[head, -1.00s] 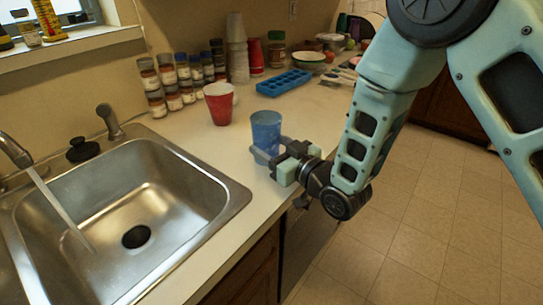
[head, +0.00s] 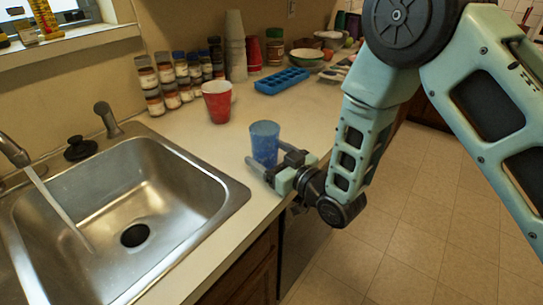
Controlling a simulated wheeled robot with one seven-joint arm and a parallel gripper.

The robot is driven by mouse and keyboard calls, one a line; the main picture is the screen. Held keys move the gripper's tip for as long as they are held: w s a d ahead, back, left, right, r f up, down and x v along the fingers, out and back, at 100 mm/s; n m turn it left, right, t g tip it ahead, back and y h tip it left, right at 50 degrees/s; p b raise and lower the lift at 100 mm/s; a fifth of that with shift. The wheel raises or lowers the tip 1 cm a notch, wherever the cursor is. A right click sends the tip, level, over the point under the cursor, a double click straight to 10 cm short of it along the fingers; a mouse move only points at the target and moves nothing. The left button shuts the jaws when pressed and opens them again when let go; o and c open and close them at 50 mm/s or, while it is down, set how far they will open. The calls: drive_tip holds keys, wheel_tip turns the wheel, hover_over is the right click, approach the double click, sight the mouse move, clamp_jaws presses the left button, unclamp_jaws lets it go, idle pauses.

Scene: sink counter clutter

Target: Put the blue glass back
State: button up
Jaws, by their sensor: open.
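The blue glass (head: 264,142) stands upright on the counter, right of the sink and near the counter's front edge. My gripper (head: 268,166) is low at the glass, coming in from the right. Its jaws are open, with one finger in front of the glass and the other at its right side. I cannot tell whether a finger touches the glass. The base of the glass is partly hidden by the gripper.
A red cup (head: 217,101) stands behind and left of the glass. A blue ice tray (head: 281,81), spice jars (head: 174,80) and stacked cups (head: 235,45) are farther back. The sink (head: 130,215) opens to the left. Clear counter lies between red cup and glass.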

drive_tip(key=shift+r, duration=0.15)
drive_tip(key=b+v, duration=0.1)
drive_tip(key=v, duration=1.1)
drive_tip(key=s+d+r+g+h, duration=0.3)
drive_tip(key=s+g+h, duration=0.2)
drive_tip(key=s, duration=0.5)
drive_tip(key=s+d+r+g+h, duration=0.3)
drive_tip(key=s+g+h, duration=0.3)
drive_tip(key=s, duration=0.5)
drive_tip(key=shift+s+m+g, duration=0.25)
drive_tip(key=shift+m+g, duration=0.15)
drive_tip(key=shift+g, duration=0.8)
